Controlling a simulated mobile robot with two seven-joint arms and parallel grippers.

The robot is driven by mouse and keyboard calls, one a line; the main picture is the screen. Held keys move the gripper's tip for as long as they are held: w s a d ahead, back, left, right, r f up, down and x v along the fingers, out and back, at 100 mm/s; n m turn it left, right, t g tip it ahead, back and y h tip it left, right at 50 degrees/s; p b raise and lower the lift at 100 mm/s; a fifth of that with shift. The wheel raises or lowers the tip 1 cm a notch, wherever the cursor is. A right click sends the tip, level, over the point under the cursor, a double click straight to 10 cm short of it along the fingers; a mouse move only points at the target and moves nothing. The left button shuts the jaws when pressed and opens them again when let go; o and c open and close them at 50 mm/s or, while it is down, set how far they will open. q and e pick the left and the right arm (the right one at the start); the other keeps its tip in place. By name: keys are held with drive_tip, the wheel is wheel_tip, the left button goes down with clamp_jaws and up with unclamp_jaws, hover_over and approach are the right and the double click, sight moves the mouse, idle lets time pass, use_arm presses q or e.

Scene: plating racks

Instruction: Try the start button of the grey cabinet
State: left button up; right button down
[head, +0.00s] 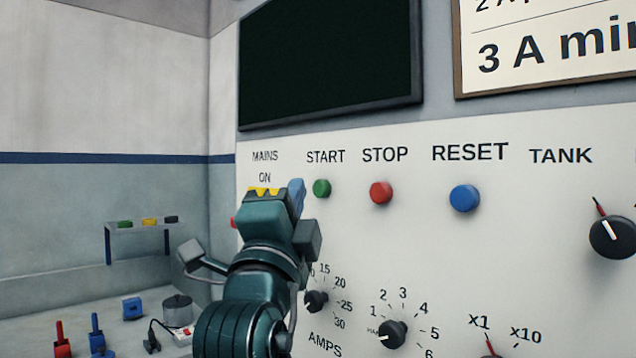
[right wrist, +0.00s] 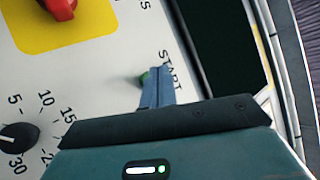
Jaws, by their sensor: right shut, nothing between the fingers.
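The grey cabinet's pale panel (head: 450,235) carries a green button (head: 321,188) under the word START. Beside it are a red button (head: 380,192) under STOP and a blue button (head: 464,198) under RESET. My right gripper (head: 297,194) is shut and empty, its blue fingertips just left of the green button in the head view. In the right wrist view, the shut fingers (right wrist: 158,84) lie over part of the green button (right wrist: 144,77), whose edge shows beside them. I cannot tell whether they touch it. My left gripper is not in view.
A red switch (right wrist: 61,7) on a yellow plate (right wrist: 95,22) sits near the fingers under MAINS ON. Dials (head: 393,334) lie below the buttons. A dark screen (head: 330,62) is above. A small shelf (head: 140,230) and bench items stand left.

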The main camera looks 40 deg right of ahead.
drive_tip(key=shift+d, duration=0.4)
idle(0.9)
idle(0.9)
drive_tip(key=shift+d+b, duration=0.3)
drive_tip(key=shift+d, duration=0.1)
